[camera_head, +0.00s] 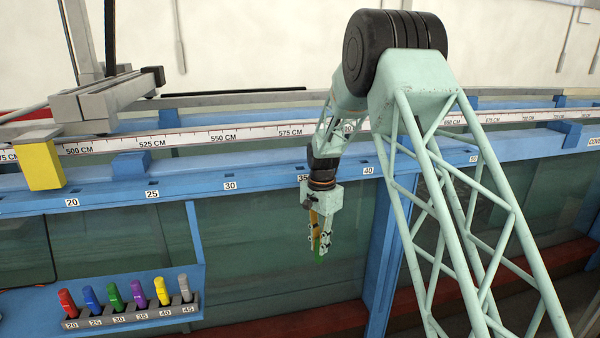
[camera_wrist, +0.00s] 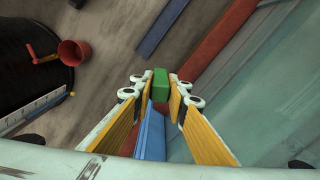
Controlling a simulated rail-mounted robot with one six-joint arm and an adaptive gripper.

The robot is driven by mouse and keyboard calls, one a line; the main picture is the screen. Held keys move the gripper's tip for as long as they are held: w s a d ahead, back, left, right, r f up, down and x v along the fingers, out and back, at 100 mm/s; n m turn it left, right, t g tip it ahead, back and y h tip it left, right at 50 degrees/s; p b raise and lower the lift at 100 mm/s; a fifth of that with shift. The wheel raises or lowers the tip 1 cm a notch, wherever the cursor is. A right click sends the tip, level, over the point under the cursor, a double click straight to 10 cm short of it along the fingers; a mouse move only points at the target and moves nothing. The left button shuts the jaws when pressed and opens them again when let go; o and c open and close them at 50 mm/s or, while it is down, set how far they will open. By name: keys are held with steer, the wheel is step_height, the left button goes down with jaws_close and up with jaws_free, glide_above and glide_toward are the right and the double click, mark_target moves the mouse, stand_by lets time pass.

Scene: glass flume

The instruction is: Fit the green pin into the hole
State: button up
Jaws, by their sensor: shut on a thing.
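My gripper (camera_head: 319,248) is shut on a green pin (camera_head: 321,256) and holds it in front of the glass wall, below the blue rail (camera_head: 255,172). In the wrist view the green pin (camera_wrist: 160,84) shows between the tips of my gripper (camera_wrist: 160,92). The rail carries number labels such as 20, 25, 30 and 40, with small dark holes near them, including a hole (camera_head: 229,174) above label 30. The label behind my wrist is partly hidden. The held pin is apart from the rail.
A blue shelf at lower left bears a rack (camera_head: 130,317) of several coloured pins, including another green pin (camera_head: 113,296) at label 30. A yellow block (camera_head: 40,165) sits at the rail's left. A blue upright (camera_head: 385,250) stands right of my gripper.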

steer(key=a+r+m+p, duration=0.2)
steer(key=a+r, duration=0.3)
steer(key=r, duration=0.5)
steer(key=a+r+m+p, duration=0.2)
steer(key=a+r, duration=0.3)
steer(key=r, duration=0.6)
steer(key=a+r+m+p, duration=0.1)
steer(key=a+r, duration=0.4)
steer(key=r, duration=0.6)
steer(key=shift+w+a+r+m+p, duration=0.2)
steer(key=shift+a+m+p, duration=0.2)
steer(key=shift+p, duration=0.35)
steer(key=shift+w, duration=0.1)
steer(key=w+d+f+p, duration=0.1)
steer(key=w+d+p, duration=0.1)
steer(key=w+d, duration=0.2)
steer(key=w+d+p, duration=0.2)
steer(key=w+d, duration=0.2)
steer(key=w, duration=0.5)
steer(key=shift+w+f, duration=0.35)
steer(key=shift+f+p, duration=0.35)
steer(key=shift+f, duration=1.35)
steer(key=shift+f, duration=0.1)
